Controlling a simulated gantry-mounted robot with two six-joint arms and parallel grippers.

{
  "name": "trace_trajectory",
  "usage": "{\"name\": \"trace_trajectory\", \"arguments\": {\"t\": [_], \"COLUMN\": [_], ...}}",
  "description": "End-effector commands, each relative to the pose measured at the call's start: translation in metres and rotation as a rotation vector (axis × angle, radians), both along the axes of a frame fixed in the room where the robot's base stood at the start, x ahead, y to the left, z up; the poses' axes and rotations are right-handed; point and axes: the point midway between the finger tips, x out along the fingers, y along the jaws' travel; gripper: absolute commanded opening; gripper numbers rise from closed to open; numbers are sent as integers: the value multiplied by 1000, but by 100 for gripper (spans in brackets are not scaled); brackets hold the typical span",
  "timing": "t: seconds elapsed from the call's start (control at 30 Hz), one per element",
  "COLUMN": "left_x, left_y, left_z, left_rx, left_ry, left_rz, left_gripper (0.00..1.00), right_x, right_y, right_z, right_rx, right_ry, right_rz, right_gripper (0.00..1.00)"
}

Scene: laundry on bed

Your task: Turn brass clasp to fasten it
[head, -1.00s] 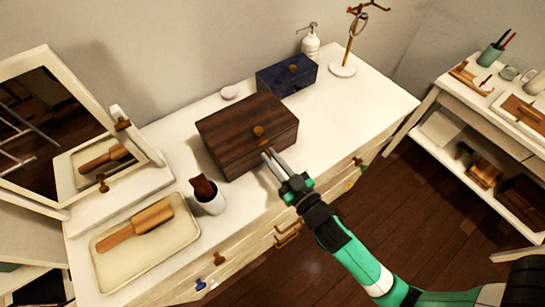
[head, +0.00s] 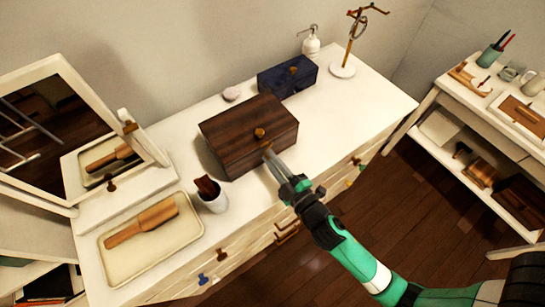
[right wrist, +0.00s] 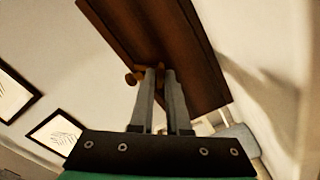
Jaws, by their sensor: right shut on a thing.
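A dark wooden box (head: 240,125) with a closed lid sits on the white dresser. A round brass knob (head: 259,133) shows at the lid's front edge, and the knob also shows in the right wrist view (right wrist: 131,78). The brass clasp (right wrist: 157,67) is just beside it on the box front, mostly hidden by my fingers. My right gripper (head: 268,154) reaches the box front from the lower right. Its fingers (right wrist: 161,74) are shut on the clasp in the right wrist view. How far the clasp is turned cannot be told. My left gripper is not in view.
A small dark blue box (head: 287,75), a soap dispenser (head: 311,42) and a brass stand (head: 350,45) are behind the wooden box. The dresser's right side is clear.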

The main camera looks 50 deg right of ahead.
Motion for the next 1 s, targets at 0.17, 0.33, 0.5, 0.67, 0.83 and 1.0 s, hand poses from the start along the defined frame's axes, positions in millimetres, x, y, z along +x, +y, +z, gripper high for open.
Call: {"name": "trace_trajectory", "arguments": {"t": [0.17,0.33,0.5,0.67,0.83,1.0], "left_x": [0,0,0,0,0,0], "left_y": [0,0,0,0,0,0], "left_z": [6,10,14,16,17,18], "left_rx": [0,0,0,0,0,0], "left_ry": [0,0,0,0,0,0], "left_rz": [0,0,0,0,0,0], "left_gripper": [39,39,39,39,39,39], "right_x": [0,0,0,0,0,0], "right_y": [1,1,1,1,1,1], "right_z": [1,0,0,-1,-1,-2], "right_rx": [-162,-316,-450,-550,-620,-656], "right_ry": [40,79,111,136,154,162], "right_rz": [2,1,1,1,1,1], "right_gripper": [0,0,0,0,0,0]}}
